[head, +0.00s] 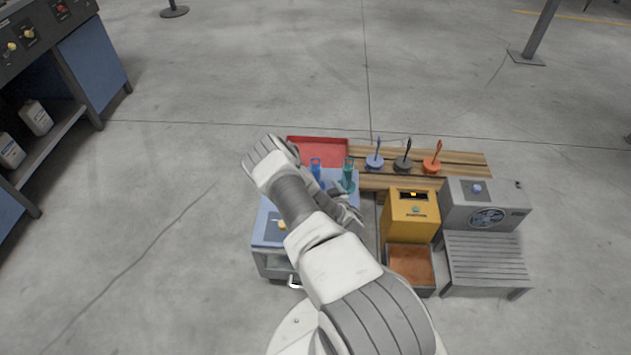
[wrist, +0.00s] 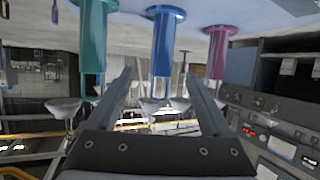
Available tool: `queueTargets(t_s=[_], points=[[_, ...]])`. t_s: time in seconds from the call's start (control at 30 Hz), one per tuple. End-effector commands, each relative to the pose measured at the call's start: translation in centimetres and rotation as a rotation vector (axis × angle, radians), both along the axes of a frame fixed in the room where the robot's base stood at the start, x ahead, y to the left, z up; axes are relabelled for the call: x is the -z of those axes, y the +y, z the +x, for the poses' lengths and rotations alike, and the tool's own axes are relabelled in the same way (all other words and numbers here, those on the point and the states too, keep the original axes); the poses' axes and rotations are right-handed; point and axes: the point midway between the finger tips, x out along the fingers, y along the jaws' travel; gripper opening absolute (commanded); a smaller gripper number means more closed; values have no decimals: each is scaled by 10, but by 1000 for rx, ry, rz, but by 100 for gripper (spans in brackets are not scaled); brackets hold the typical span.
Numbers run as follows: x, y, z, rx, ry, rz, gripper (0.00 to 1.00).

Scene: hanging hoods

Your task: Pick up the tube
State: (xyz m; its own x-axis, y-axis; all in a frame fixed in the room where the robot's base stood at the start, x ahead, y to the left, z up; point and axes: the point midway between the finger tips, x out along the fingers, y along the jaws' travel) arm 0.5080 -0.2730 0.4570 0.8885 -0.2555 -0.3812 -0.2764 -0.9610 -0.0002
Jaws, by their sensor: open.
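Three upright tubes show, upside down in the wrist view: a teal tube (wrist: 92,45), a blue tube (wrist: 163,45) and a pink-purple tube (wrist: 218,50). In the head view I see the blue tube (head: 316,168) and the teal tube (head: 348,175) at the work table; my arm hides the purple one. My gripper (wrist: 159,76) is open and empty. Its two fingers point toward the blue tube, which appears between their tips in the picture. I cannot tell whether the tube is inside the jaws or beyond them. In the head view the fingers are mostly hidden by my arm.
A red tray (head: 318,150) lies behind the tubes. Three round-based pieces with upright stems, blue (head: 375,162), black (head: 404,163) and orange (head: 432,165), stand on wooden planks. A yellow box (head: 411,213) and a grey fan machine (head: 490,212) stand to the right.

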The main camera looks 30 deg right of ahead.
Motion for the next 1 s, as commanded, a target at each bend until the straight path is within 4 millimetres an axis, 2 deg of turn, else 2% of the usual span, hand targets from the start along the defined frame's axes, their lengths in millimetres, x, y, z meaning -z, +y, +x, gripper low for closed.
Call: queueTargets(t_s=[0.1, 0.3, 0.57, 0.8, 1.0], points=[[15, -6, 25, -3, -3, -1, 83], [28, -16, 57, -1, 1, -2, 83], [33, -20, 75, 0, 1, -1, 83], [44, -25, 106, 0, -1, -1, 83], [47, -30, 119, 2, 2, 0, 83]])
